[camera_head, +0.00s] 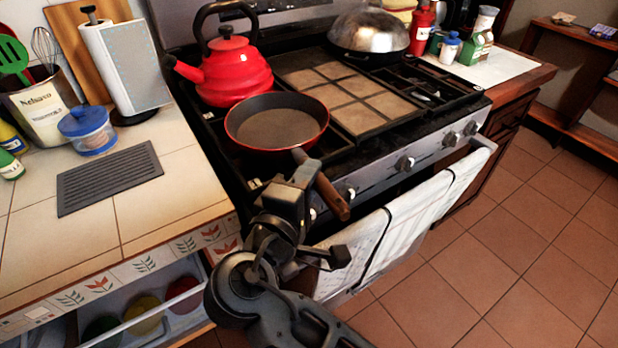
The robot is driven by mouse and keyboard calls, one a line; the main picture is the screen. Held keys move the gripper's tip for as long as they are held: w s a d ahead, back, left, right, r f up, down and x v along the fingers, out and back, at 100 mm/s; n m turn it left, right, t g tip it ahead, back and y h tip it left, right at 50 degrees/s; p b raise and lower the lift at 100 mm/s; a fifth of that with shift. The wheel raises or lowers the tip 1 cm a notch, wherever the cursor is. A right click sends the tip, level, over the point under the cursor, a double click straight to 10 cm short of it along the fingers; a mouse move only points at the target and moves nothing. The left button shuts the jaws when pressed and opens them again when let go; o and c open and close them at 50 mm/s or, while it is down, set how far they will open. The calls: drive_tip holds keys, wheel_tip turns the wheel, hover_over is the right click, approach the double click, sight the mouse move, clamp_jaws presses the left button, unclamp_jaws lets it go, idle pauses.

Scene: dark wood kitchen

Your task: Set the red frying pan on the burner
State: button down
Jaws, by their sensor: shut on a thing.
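The red frying pan (276,126) has a dark inside, a red rim and a brown wooden handle (331,197). It is over the front left part of the stove (372,146), in front of the red kettle. I cannot tell whether its base touches the burner, which the pan hides. My gripper (307,175) is at the pan's handle, close to where it joins the pan, and is shut on it. The fingertips are partly hidden by the gripper body and the handle.
The red kettle (226,75) stands close behind the pan. A tiled griddle (345,92) lies to its right, with a domed metal lid (368,34) behind. The left counter holds a grey mat (110,177). Towels (400,222) hang on the oven front.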

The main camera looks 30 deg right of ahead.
drive_tip(key=shift+f, duration=0.15)
drive_tip(key=c, duration=1)
unclamp_jaws()
drive_tip(key=shift+f, duration=0.1)
drive_tip(key=b+v, duration=0.1)
drive_tip(key=v, duration=1.1)
